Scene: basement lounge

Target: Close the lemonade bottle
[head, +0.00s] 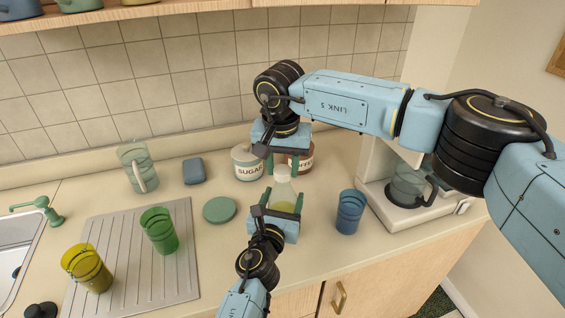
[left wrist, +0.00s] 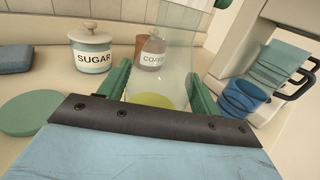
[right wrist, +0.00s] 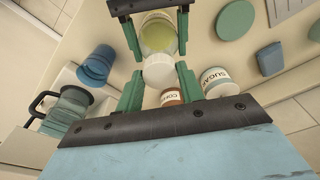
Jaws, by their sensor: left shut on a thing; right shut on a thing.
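The lemonade bottle (head: 284,188) is clear with pale yellow liquid low inside, and it stands near the counter's front. It also shows in the left wrist view (left wrist: 178,65). My left gripper (head: 278,206) is shut on the bottle's body from the front. My right gripper (head: 282,168) points down above it and is shut on the white cap (right wrist: 159,72), seen between its green fingers in the right wrist view. The cap is over the bottle's mouth end; I cannot tell whether it touches the neck or sits apart.
A sugar jar (head: 246,165) and a coffee jar (head: 301,162) stand behind the bottle. A blue cup (head: 350,212) and a coffee maker (head: 408,205) are to the right. A green disc (head: 219,209) lies left, beyond it a drainboard (head: 120,245) with green and yellow cups.

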